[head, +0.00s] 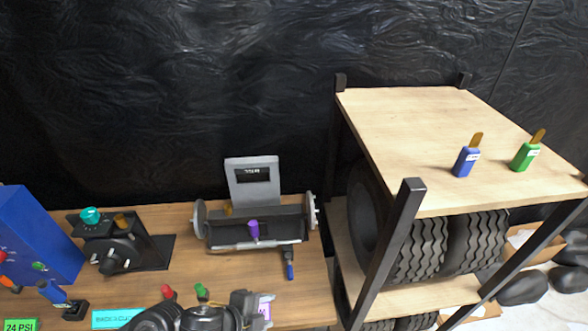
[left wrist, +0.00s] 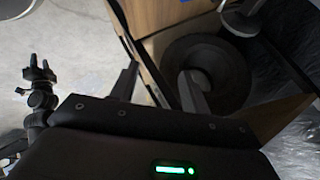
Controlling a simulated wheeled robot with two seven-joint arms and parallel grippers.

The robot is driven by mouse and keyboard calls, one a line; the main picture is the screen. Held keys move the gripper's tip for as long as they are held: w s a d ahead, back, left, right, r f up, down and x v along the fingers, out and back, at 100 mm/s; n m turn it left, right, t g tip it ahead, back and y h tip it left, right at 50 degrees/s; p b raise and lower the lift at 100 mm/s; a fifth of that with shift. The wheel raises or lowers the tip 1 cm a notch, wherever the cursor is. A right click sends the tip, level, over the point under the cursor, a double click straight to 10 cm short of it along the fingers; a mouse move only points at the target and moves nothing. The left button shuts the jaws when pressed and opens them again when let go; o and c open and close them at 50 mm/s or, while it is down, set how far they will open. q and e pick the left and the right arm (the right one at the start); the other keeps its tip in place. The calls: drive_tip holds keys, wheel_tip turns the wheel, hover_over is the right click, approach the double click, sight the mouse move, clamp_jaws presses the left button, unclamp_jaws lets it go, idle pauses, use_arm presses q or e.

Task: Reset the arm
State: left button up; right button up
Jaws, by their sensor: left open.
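My left gripper (head: 250,304) shows at the bottom edge of the head view, over the front of the wooden workbench (head: 190,262). In the left wrist view its two dark fingers (left wrist: 160,88) stand apart with nothing held between them. A pale label with a purple mark (head: 266,306) lies right beside it in the head view. My right gripper is not seen in the head view.
A wheel balancer-like machine with a screen (head: 252,181) stands at the back of the bench. A black fixture (head: 150,248) and a blue box (head: 36,236) are left. A shelf (head: 440,130) with blue (head: 465,162) and green (head: 524,157) bottles on top and tires (head: 425,248) below stands right.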

use_arm(q)
drive_tip(key=s+a+f+n+g+y, duration=0.1)
drive_tip(key=s+a+n+y, duration=0.2)
drive_tip(key=s+a+n, duration=0.45)
drive_tip(key=s+a+f+n+g+y, duration=0.1)
drive_tip(key=s+a+f+n+y, duration=0.3)
drive_tip(key=a+n, duration=0.65)
wheel_tip(320, 180, down, 28)
drive_tip(key=s+g+b, duration=0.2)
drive_tip(key=b, duration=0.4)
drive_tip(key=s+a+f+b, duration=0.1)
drive_tip(key=s+f+b, duration=0.1)
drive_tip(key=s+f, duration=0.6)
drive_tip(key=s+a+f+g+b, duration=0.1)
drive_tip(key=s+f+b, duration=0.1)
drive_tip(key=s+f, duration=0.7)
wheel_tip(320, 180, down, 5)
drive_tip(key=shift+s+a+f+n+h, duration=0.1)
drive_tip(key=shift+s+a+n+h, duration=0.1)
drive_tip(key=shift+n+h, duration=0.1)
